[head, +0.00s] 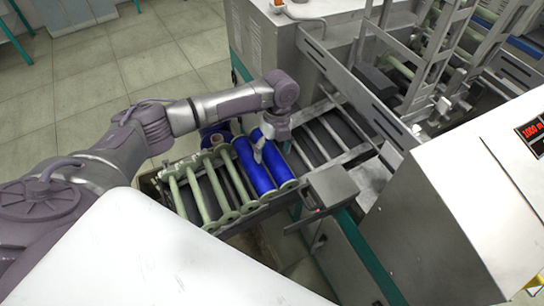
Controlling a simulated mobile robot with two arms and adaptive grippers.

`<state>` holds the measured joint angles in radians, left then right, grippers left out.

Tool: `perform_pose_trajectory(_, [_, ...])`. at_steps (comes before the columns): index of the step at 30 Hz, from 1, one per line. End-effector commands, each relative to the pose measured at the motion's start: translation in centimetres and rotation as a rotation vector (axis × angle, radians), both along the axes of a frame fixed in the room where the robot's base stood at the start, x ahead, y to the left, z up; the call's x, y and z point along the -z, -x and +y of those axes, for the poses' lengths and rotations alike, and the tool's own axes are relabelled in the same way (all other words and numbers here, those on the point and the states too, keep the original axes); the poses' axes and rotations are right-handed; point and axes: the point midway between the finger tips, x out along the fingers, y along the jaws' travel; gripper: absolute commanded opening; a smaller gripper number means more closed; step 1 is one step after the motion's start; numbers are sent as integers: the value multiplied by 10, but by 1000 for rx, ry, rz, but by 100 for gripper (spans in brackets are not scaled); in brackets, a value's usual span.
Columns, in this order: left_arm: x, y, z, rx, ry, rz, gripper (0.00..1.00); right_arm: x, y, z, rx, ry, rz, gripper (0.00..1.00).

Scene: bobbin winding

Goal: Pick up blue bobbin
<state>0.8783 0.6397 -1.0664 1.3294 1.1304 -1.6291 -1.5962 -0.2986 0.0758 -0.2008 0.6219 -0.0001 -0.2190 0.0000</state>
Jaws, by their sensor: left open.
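Two long blue bobbins lie side by side in a rack in the head view, a left one (253,170) and a right one (281,170). Another blue piece (214,130) shows partly behind my left arm. My left gripper (258,153) is open and points down over the upper part of the two bobbins, with its fingertips close to them. Whether the fingers touch a bobbin cannot be told. The gripper hides part of the bobbins' far ends. My right gripper is out of view.
Several pale green empty bobbins (196,193) lie left of the blue ones in the rack. Metal rails (325,135) and the machine frame stand to the right. Tiled floor (120,65) is open at upper left.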

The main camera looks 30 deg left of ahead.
Motion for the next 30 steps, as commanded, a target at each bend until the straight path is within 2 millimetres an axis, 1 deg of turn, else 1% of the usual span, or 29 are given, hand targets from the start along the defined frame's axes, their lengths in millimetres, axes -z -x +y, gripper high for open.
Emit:
perform_pose_trajectory(1, [0,0,0,0,0,0,83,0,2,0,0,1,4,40])
perform_pose_trajectory(2, [0,0,0,0,0,0,78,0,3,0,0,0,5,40])
perform_pose_trajectory(6, [0,0,0,0,0,0,54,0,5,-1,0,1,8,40])
perform_pose_trajectory(14, [-1,0,0,0,0,0,11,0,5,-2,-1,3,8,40])
perform_pose_trajectory(15, [-1,-1,0,0,1,-1,9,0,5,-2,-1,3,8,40])
perform_pose_trajectory(20, [-1,0,0,0,1,-1,9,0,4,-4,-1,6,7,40])
perform_pose_trajectory(23, [-6,-1,0,1,0,-2,9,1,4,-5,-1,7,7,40])
perform_pose_trajectory(26, [-18,-1,0,2,2,-4,9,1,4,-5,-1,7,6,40])
perform_pose_trajectory(30, [-47,-2,0,1,2,-6,9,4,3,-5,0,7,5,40])
